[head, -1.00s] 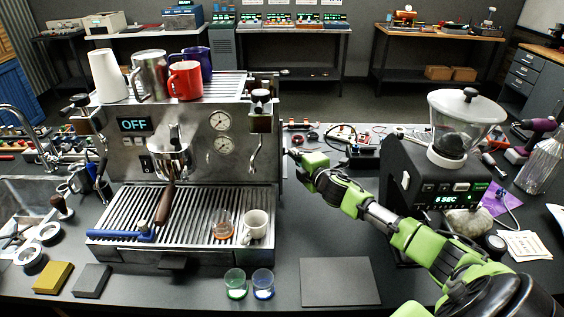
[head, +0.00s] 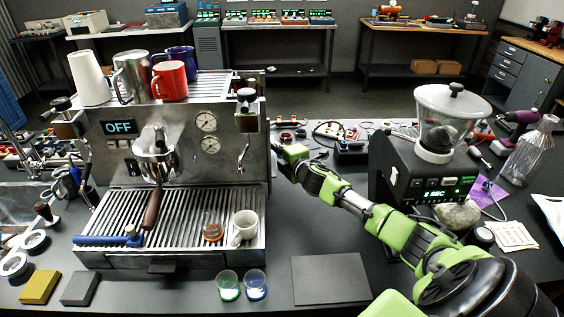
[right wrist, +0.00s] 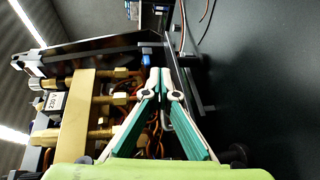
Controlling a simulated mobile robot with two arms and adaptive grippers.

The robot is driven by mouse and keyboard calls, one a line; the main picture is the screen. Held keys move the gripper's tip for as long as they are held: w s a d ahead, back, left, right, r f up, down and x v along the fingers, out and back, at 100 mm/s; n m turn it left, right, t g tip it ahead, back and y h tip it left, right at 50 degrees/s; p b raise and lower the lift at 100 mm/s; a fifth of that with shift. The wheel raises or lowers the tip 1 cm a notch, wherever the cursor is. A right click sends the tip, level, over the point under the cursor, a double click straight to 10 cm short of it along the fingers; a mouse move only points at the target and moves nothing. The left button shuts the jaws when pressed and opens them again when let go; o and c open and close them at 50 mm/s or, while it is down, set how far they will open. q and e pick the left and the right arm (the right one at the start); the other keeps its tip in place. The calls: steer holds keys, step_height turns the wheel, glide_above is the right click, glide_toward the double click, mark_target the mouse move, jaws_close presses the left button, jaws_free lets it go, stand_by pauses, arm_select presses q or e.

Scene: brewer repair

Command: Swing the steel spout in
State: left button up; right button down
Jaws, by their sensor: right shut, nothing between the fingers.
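The espresso machine (head: 190,165) stands at the left on the dark bench. A thin steel spout (head: 243,158) hangs from its right front, below a black knob, and slants down towards the drip tray. My right gripper (head: 281,150) is just right of the machine's right side, apart from the spout. In the right wrist view its two teal-sided fingers (right wrist: 160,74) meet at the tips with nothing between them. Behind them are brass fittings (right wrist: 92,100) and wires of the machine's open inside. I cannot make out the spout for sure there. My left gripper is out of view.
A grinder (head: 425,170) stands right of my right arm. A white cup (head: 244,228) and a small glass (head: 212,230) are on the drip tray (head: 120,215). Two small glasses stand in front of it. A flat dark mat (head: 330,278) lies clear on the bench.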

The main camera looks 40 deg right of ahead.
steer(key=v, duration=1.2)
stand_by(0.5)
